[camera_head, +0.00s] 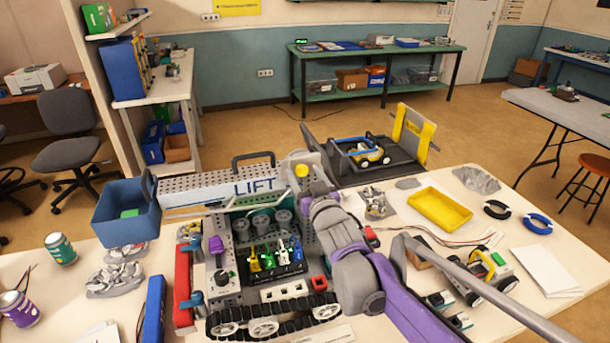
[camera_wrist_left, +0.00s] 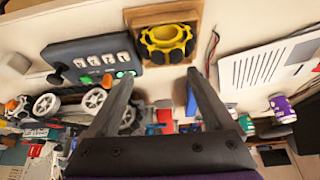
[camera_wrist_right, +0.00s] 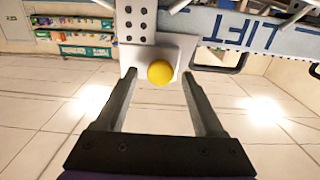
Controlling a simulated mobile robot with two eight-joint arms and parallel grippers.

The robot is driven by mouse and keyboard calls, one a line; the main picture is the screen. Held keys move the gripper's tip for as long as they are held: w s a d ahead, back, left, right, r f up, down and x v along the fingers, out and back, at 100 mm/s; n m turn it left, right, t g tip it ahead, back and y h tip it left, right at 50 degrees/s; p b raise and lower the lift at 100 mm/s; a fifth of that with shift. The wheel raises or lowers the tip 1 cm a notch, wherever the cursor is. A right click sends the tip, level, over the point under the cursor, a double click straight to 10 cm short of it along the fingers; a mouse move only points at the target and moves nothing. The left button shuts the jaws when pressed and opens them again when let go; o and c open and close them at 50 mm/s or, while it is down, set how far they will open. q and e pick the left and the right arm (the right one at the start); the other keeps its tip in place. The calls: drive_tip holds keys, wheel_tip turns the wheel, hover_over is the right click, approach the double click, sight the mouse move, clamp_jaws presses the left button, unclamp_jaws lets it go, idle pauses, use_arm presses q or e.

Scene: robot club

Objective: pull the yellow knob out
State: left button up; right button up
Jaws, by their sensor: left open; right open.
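The yellow knob (camera_head: 302,170) is a small round ball on a pale plate beside the LIFT beam (camera_head: 225,184) of the machine on the table. In the right wrist view the knob (camera_wrist_right: 160,73) shows between and slightly beyond my right gripper's (camera_wrist_right: 159,77) open fingertips, with a visible gap on each side. In the head view my right arm reaches up to the knob and hides part of the machine. My left gripper (camera_wrist_left: 161,77) is open and empty, over another part of the table.
A yellow scalloped wheel (camera_wrist_left: 166,42) in a wooden holder and a dark panel (camera_wrist_left: 95,58) show in the left wrist view. A blue bin (camera_head: 126,210) stands left of the machine; a yellow tray (camera_head: 440,208) lies right. My right arm crosses the table's right half.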

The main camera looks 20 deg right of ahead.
clamp_jaws()
idle(0.3)
idle(1.1)
